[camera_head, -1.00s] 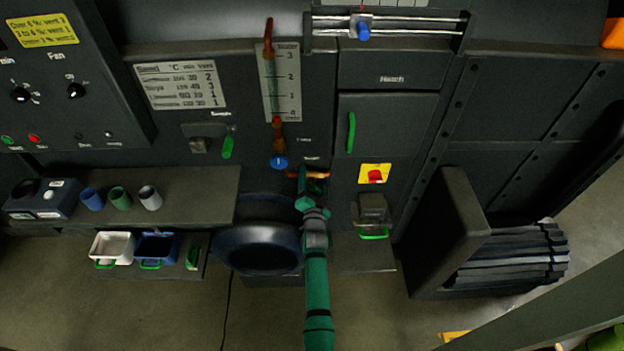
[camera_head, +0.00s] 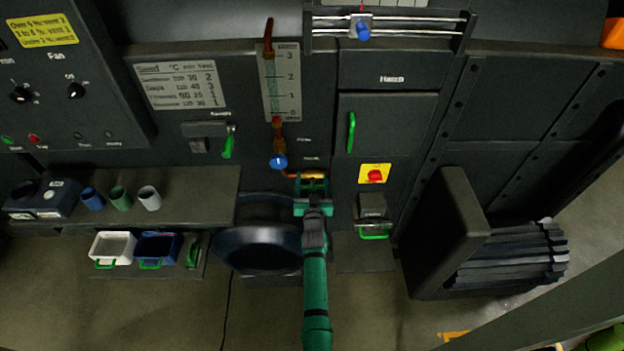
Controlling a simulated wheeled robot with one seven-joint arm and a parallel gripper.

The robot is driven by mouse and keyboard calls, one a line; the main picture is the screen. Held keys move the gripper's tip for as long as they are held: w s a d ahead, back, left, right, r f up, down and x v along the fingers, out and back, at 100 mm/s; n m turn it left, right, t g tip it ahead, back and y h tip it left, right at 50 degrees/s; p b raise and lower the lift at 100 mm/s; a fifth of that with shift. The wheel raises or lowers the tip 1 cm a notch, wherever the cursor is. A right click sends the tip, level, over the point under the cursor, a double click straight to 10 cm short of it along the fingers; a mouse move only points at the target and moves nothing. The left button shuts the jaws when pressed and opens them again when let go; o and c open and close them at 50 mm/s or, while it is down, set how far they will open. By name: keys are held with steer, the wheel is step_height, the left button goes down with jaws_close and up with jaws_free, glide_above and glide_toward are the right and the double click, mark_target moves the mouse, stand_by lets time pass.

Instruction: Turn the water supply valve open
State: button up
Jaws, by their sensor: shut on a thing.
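A copper pipe (camera_head: 290,173) runs to the right low on the machine's front and ends in a brass-yellow valve fitting (camera_head: 314,176), which I take to be the water supply valve. My green gripper (camera_head: 313,187) is right at this fitting, with one finger on each side, shut on it. The fingers hide the valve's handle, so I cannot tell how far it is turned. A blue round knob (camera_head: 279,162) sits on a copper pipe just up and left of my gripper, apart from it.
A scaled gauge (camera_head: 281,85) stands above the blue knob. A dark round vessel (camera_head: 258,249) is left of my arm. A red switch on a yellow plate (camera_head: 374,174) and a small box with a green handle (camera_head: 373,215) are close on the right.

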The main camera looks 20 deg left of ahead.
steer(key=shift+w+r+n, duration=0.15)
steer(key=shift+r+n, duration=0.1)
steer(key=shift+n, duration=0.15)
steer(key=o, duration=1.1)
steer(key=shift+c, duration=0.2)
steer(key=shift+f, duration=0.1)
steer(key=shift+s+f, duration=0.1)
steer(key=shift+s, duration=0.1)
